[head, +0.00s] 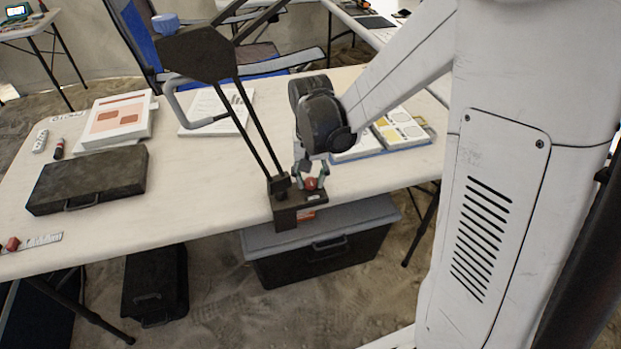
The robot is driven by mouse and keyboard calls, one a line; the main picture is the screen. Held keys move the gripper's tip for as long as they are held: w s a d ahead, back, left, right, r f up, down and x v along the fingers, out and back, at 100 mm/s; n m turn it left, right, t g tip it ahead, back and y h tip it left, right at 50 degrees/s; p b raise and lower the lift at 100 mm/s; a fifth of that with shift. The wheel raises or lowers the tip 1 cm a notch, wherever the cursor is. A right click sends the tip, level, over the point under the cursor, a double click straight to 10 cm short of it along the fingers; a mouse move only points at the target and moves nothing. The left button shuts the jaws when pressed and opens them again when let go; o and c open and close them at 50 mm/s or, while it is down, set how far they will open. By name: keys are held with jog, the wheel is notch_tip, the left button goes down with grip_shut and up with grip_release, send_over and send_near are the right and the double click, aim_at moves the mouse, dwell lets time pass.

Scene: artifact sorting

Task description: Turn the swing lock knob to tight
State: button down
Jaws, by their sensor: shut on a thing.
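The red swing lock knob (311,183) sits on a dark clamp base (287,212) at the front edge of the table. My gripper (311,180) comes down from above and is shut on the knob, with fingertips on either side of it. A thin dark boom (255,125) rises from the clamp base up to the left.
The white table (190,190) holds a black case (88,180), books (120,118) and papers (215,112). A small red object (12,244) lies at the left. A grey-lidded bin (320,245) stands below the front edge. A blue chair (130,30) is behind.

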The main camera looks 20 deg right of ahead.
aim_at(311, 182)
jog(key=c, duration=1.4)
grip_release()
notch_tip(311, 182, up, 12)
jog(key=shift+r, duration=0.1)
